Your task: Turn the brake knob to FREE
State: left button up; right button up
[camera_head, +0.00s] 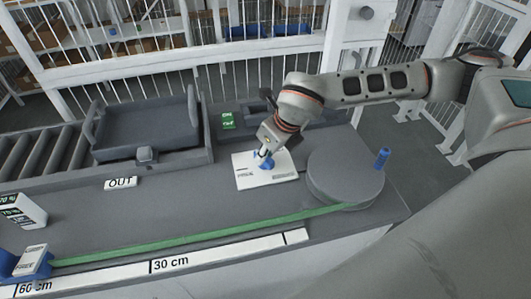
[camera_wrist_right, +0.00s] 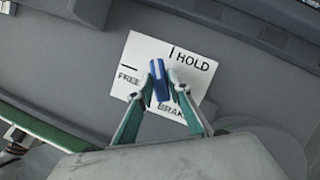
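The brake knob (camera_wrist_right: 158,84) is a blue bar standing on a white plate (camera_wrist_right: 205,92) marked HOLD, FREE and BRAKE in the right wrist view. Its upper end seems to lie between the HOLD mark and the FREE mark, closer to HOLD. My right gripper (camera_wrist_right: 161,73) has its two fingers on either side of the knob, apparently shut on it. In the head view my right gripper (camera_head: 265,153) reaches down over the white plate (camera_head: 282,177), and the knob (camera_head: 263,161) shows blue beneath it. My left gripper is not in view.
A grey drum (camera_head: 340,180) with a blue handle (camera_head: 382,158) stands right of the plate. A green strap (camera_head: 190,243) runs left from it to a blue piece (camera_head: 30,262) beside a white ruler (camera_head: 205,257). A grey tray (camera_head: 145,135) and an OUT label (camera_head: 121,183) lie left.

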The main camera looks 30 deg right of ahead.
grip_shut()
jog(key=shift+d+f+n+y+b, duration=0.15)
jog(key=shift+n+y+b, duration=0.35)
jog(key=shift+n+b, duration=0.6)
jog(key=n+y, duration=0.1)
jog(key=n, duration=0.2)
jog(key=shift+w+g, duration=0.1)
jog(key=shift+g, duration=0.3)
jog(key=n, duration=0.2)
jog(key=shift+w+r+n+g+y, duration=0.1)
jog(key=shift+r+n+g+y, duration=0.1)
jog(key=shift+n+g+y, duration=0.15)
jog(key=shift+n+g+y+p, duration=0.3)
jog(key=shift+n+g, duration=0.45)
jog(key=shift+n, duration=1.1)
